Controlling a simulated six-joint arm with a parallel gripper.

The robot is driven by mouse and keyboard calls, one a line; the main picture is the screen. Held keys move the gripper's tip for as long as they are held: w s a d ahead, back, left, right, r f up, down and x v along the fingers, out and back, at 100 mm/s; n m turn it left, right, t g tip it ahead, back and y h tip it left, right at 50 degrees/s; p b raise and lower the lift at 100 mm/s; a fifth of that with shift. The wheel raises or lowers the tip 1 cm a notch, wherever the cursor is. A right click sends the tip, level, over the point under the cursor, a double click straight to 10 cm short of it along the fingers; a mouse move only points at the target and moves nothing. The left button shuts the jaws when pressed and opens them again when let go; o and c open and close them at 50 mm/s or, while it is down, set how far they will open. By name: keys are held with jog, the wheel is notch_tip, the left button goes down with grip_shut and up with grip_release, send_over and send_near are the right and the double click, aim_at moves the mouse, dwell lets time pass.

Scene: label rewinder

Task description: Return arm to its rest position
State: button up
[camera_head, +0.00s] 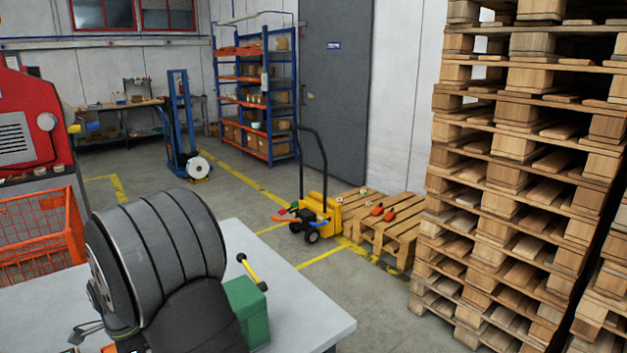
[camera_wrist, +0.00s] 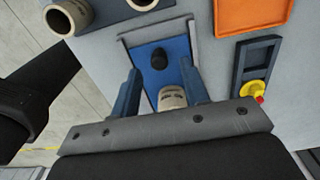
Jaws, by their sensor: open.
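In the wrist view my gripper (camera_wrist: 160,68) has its two blue-grey fingers spread apart. They point at a blue recessed panel (camera_wrist: 178,52) on a grey surface. A dark knob (camera_wrist: 158,58) stands on the panel, beyond the fingertips. A beige rounded piece (camera_wrist: 172,98) shows between the finger bases; I cannot tell what it belongs to, and no finger visibly touches it. In the head view I cannot make out my gripper.
In the wrist view an orange tray (camera_wrist: 252,14), a yellow-and-red switch (camera_wrist: 257,88) and round tube ends (camera_wrist: 66,18) surround the panel. The head view shows a grey table (camera_head: 285,310), green box (camera_head: 246,308), orange basket (camera_head: 40,235), pallet stack (camera_head: 515,180) and yellow pallet truck (camera_head: 318,208).

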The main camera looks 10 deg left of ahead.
notch_tip(320, 180, down, 4)
jog(key=shift+r, duration=0.2)
jog(key=w+d, duration=0.7)
jog(key=d, duration=0.1)
jog(key=shift+w+r, duration=0.15)
jog(key=shift+w, duration=0.25)
notch_tip(320, 180, up, 9)
jog(key=shift+a+r, duration=0.15)
jog(key=shift+s, duration=0.1)
